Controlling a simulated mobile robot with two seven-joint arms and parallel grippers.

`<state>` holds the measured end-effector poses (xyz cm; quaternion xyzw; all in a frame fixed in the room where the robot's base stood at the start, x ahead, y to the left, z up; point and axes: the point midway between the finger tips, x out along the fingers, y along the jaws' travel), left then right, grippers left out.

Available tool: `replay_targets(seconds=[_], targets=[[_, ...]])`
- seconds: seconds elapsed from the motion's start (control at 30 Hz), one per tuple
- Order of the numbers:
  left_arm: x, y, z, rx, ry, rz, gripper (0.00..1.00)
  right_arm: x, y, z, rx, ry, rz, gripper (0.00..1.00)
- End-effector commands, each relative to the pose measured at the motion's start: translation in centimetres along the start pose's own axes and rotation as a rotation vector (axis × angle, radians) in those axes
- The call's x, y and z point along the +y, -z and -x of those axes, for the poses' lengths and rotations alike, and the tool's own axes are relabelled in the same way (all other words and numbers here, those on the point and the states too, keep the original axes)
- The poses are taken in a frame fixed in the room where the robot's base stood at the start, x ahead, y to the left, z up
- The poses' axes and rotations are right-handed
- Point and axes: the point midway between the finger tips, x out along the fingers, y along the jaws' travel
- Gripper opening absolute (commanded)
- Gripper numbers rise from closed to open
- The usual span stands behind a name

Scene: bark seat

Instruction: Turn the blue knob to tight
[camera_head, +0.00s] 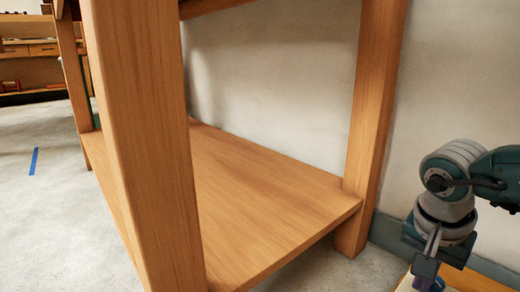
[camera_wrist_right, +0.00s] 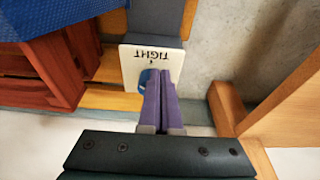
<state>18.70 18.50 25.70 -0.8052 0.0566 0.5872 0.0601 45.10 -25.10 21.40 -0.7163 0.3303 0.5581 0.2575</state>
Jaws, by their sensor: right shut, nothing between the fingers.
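In the right wrist view a white plate (camera_wrist_right: 138,56) carries the word TIGHT, which appears upside down. The blue knob (camera_wrist_right: 144,77) shows as a small patch at the plate's lower part, mostly hidden behind my right gripper's fingers. My right gripper (camera_wrist_right: 158,75) has its purple fingers shut together with nothing between them. Its tips overlap the knob in the picture; I cannot tell whether they touch it. In the head view my right gripper (camera_head: 426,280) points down at the lower right, cut by the frame edge. My left gripper is in neither view.
A wooden bench with a low shelf (camera_head: 250,190) and thick legs (camera_head: 145,140) fills the head view's middle. Blue fabric (camera_wrist_right: 50,20) and a reddish wooden crate (camera_wrist_right: 50,70) lie left in the wrist view. Wooden beams (camera_wrist_right: 285,110) stand at right. Open floor (camera_head: 40,220) lies left.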

Motion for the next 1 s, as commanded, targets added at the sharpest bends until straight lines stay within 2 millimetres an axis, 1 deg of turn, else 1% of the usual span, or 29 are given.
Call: replay_targets(seconds=[0.03,0.23,0.33,0.73,0.83,1.0], targets=[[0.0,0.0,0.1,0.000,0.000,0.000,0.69,-0.1,0.2,0.2,0.007,0.001,0.000,0.00],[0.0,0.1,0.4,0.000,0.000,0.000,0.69,-0.3,-0.4,0.4,0.005,0.001,0.000,0.00],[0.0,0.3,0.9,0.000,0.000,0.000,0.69,-0.3,-0.3,0.9,0.004,0.001,0.000,0.00],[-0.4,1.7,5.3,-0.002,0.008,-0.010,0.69,-0.3,0.8,5.9,0.001,0.000,0.001,0.00],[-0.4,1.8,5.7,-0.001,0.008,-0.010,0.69,-0.2,0.9,6.2,0.001,-0.001,0.000,0.00],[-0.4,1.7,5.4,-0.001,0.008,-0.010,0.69,-0.2,0.8,6.0,0.000,-0.001,0.000,0.00]])
